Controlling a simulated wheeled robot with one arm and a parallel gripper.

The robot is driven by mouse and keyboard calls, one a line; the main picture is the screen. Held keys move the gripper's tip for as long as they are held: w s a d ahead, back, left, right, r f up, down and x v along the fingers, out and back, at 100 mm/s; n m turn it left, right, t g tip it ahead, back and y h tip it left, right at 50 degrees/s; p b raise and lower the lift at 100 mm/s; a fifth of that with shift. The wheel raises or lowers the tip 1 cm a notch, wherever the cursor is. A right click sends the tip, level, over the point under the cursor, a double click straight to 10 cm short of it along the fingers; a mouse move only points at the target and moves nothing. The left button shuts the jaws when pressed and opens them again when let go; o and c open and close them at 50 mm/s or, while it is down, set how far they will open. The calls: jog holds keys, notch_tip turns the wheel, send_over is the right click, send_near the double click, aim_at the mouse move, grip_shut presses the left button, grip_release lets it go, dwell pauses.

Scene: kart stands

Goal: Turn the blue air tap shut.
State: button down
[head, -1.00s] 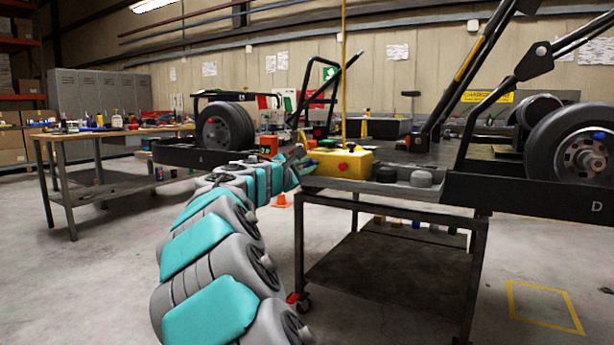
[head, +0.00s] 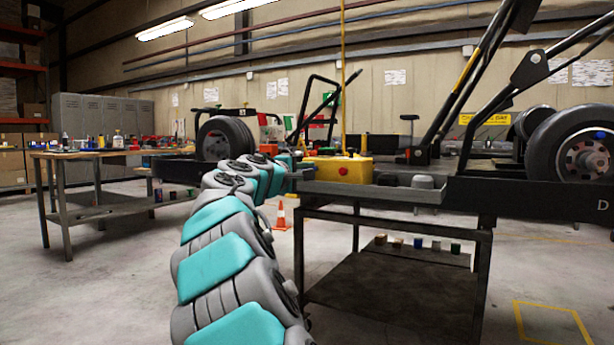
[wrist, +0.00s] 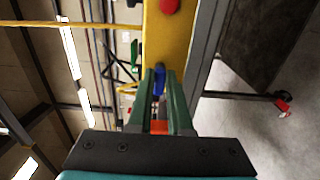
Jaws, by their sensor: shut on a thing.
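The blue air tap (wrist: 159,80) shows in the wrist view on the near end of a yellow box (wrist: 167,45). My gripper (wrist: 161,73) has its two green fingers on either side of the tap's handle and is shut on it. In the head view my gripper (head: 303,166) is at the left end of the yellow box (head: 345,170), and I cannot make out the tap there. An orange patch shows between the fingers nearer the palm. The exact angle of the handle is hard to tell.
A red button (wrist: 170,5) is on the yellow box. The box stands on a dark metal cart (head: 390,283), beside a grey tray (head: 420,194). A kart wheel (head: 572,143) is at the right. An orange cone (head: 281,214) stands on the floor behind.

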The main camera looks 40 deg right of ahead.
dwell(0.4)
jog(key=c, duration=0.8)
grip_release()
jog(key=shift+c, duration=0.2)
jog(key=v, duration=0.8)
jog(key=shift+p, duration=0.35)
jog(key=shift+d, duration=0.1)
